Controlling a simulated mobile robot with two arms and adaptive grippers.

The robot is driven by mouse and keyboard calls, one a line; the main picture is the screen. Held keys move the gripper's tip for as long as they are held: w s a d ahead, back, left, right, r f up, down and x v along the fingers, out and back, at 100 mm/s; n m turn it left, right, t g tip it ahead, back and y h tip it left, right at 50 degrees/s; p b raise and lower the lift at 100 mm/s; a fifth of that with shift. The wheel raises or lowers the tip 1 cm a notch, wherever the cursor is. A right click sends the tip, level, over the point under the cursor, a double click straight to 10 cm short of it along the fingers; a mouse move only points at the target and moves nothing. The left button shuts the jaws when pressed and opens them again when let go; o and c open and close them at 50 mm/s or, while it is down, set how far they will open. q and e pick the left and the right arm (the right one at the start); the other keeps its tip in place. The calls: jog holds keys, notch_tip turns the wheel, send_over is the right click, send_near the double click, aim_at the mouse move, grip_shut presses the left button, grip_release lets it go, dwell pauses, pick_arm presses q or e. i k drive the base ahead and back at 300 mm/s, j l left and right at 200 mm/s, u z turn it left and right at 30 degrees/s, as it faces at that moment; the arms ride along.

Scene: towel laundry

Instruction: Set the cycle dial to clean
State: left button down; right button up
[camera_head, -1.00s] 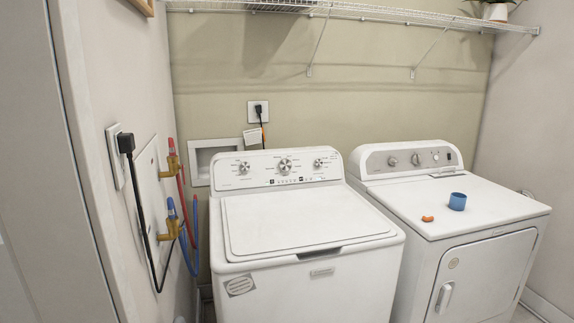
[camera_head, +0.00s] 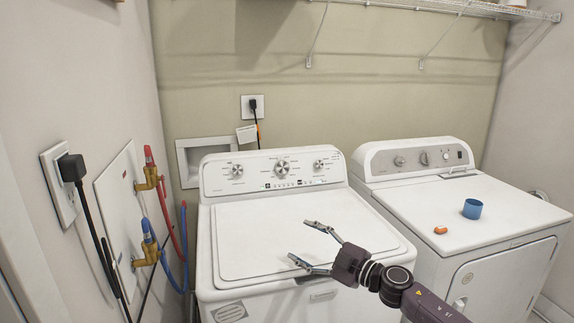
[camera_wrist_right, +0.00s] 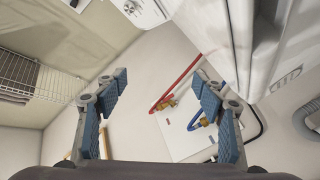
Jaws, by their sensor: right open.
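The white top-loading washer (camera_head: 212,300) stands in the middle of the head view with its lid (camera_head: 265,240) shut. Its control panel (camera_head: 300,180) carries three silver dials: a left dial (camera_head: 237,170), a larger middle dial (camera_head: 282,168) and a right dial (camera_head: 318,165). I cannot read the labels around them. My right gripper (camera_head: 305,243) is open and empty, over the front part of the washer lid, in front of and below the dials. Its spread blue-padded fingers also show in the right wrist view (camera_wrist_right: 160,92). My left gripper is not in view.
A white dryer (camera_head: 400,200) stands to the right, with a blue cup (camera_head: 472,208) and a small orange item (camera_head: 440,230) on top. Red (camera_head: 165,210) and blue (camera_head: 184,240) hoses run along the left wall. A wire shelf (camera_head: 470,8) hangs above.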

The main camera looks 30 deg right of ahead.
aim_at(282, 167)
jog(key=i+l, duration=1.15)
jog(key=i, duration=0.15)
